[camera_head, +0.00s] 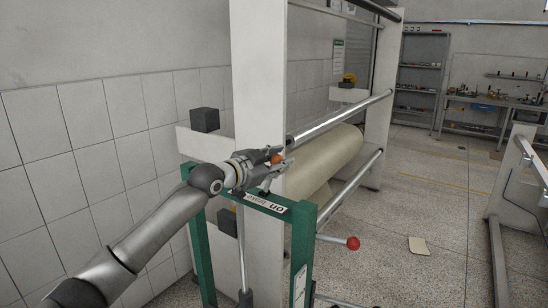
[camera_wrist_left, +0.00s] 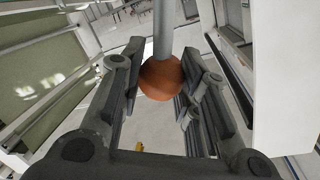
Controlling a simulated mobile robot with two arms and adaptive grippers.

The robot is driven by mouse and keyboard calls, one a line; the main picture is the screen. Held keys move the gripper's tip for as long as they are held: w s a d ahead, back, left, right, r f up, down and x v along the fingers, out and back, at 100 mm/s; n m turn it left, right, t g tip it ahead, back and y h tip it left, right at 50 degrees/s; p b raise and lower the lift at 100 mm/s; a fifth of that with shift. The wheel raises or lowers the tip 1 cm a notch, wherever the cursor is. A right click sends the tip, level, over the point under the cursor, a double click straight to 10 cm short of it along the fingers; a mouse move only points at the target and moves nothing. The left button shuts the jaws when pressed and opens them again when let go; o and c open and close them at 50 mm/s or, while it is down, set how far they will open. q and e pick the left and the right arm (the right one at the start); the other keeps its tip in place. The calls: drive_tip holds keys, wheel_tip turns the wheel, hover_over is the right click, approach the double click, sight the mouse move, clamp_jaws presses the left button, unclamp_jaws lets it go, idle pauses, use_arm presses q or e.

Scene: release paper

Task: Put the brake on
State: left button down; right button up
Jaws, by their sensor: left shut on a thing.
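My left gripper (camera_head: 272,165) is at the top of the green frame (camera_head: 306,245), beside the white post. It is shut on an orange ball knob (camera_head: 277,158). The left wrist view shows the orange knob (camera_wrist_left: 160,78) between the two dark fingers, with a grey rod (camera_wrist_left: 163,30) running from it. A white label (camera_head: 266,203) on the frame's top bar, just below the gripper, carries "ON" and smaller text. The gripper hides part of the lever. My right gripper is not in view.
A paper roll (camera_head: 325,160) lies behind the white post (camera_head: 258,80). A red-knobbed lever (camera_head: 352,243) sticks out right of the green frame. A dark block (camera_head: 205,120) sits on a white beam at left. Shelves (camera_head: 420,75) stand far back; open floor lies right.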

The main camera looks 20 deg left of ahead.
use_arm(q)
drive_tip(key=shift+s+d+f+m, duration=0.15)
drive_tip(key=shift+d+f+m, duration=0.1)
drive_tip(key=shift+d+m, duration=0.2)
drive_tip(key=shift+f, duration=0.1)
drive_tip(key=c, duration=1.1)
unclamp_jaws()
drive_tip(key=shift+d, duration=0.1)
drive_tip(key=shift+o, duration=0.2)
drive_tip(key=shift+s+a, duration=0.25)
drive_tip(key=shift+s, duration=0.05)
drive_tip(key=v, duration=1.1)
drive_tip(key=shift+s, duration=0.2)
